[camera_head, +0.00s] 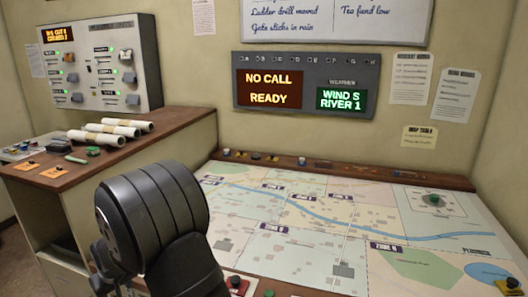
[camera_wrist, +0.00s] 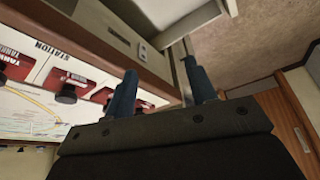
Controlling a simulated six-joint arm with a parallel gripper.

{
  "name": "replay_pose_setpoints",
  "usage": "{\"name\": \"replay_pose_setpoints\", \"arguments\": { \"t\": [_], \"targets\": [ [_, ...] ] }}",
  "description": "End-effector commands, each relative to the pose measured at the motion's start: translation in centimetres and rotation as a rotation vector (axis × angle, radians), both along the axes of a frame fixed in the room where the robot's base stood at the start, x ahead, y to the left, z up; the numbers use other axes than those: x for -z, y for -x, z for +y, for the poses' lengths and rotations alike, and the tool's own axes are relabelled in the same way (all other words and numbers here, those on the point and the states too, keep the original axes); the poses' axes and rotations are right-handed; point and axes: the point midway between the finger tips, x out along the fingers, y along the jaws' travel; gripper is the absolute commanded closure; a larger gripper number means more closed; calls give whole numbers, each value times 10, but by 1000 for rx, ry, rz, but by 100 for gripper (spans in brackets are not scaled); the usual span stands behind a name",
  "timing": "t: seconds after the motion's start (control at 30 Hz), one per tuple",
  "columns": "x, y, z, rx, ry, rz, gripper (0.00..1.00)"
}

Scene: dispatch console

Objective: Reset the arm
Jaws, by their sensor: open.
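My gripper (camera_wrist: 160,68) shows in the wrist view with its two blue-grey fingers spread apart and nothing between them. It points toward the edge of a panel with red labelled plates and black knobs (camera_wrist: 66,95). In the head view my dark arm fills the lower left foreground, in front of the map table (camera_head: 330,240). The gripper is not clearly visible there.
A wooden counter (camera_head: 150,150) with rolled papers (camera_head: 112,130) stands left, below a switch panel (camera_head: 95,65). A wall display (camera_head: 300,88) reads NO CALL READY. A red button (camera_head: 235,284) sits at the table's front edge. A wooden door (camera_wrist: 285,125) is at right in the wrist view.

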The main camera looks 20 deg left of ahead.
Motion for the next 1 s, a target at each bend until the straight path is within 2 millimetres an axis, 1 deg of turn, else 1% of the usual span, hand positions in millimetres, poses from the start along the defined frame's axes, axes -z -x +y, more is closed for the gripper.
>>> {"name": "replay_pose_setpoints", "arguments": {
  "t": [0.03,0.4,0.6,0.7,0.8,1.0],
  "targets": [
    [-12,0,0,0,-5,-2,49],
    [-86,0,0,0,-5,-2,49],
    [-124,0,0,0,-3,-1,49],
    [-139,-2,-1,4,-2,-1,49],
    [-145,-12,-6,23,0,0,49],
    [-144,-23,-11,44,0,0,49]
  ]
}}
